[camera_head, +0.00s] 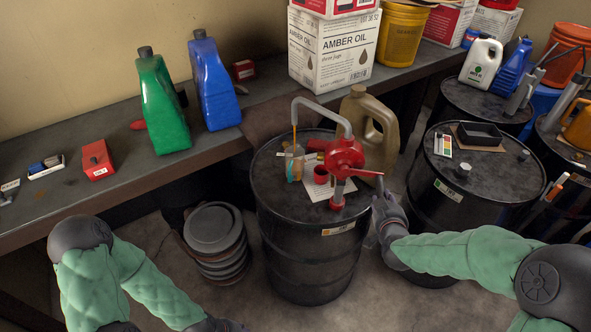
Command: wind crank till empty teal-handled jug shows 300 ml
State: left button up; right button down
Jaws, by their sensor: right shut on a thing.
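A red rotary pump (343,157) stands on a black oil drum (312,236) in the middle. Its grey spout (322,103) arches left, and a thin amber stream falls from it. The stream runs into a small clear jug (294,163) on the drum top, with some amber liquid low inside. Its handle and scale marks are too small to read. My right gripper (381,197) is at the drum's right edge, shut on the pump's crank (368,173); its fingers hide the grip. My left arm reaches down to the bottom edge, its gripper out of frame.
A tan jug (366,127) stands close behind the pump. Other drums (476,170) stand at right. A bench (60,200) with bottles runs behind.

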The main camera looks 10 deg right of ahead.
jog(key=shift+w+a+f, duration=0.1)
jog(key=shift+a+f, duration=0.25)
jog(key=shift+f, duration=0.45)
pick_arm(q)
jog(key=shift+w+f, duration=0.1)
jog(key=shift+f, duration=0.45)
pick_arm(e)
jog(key=shift+w+r, duration=0.1)
jog(key=shift+r, duration=0.15)
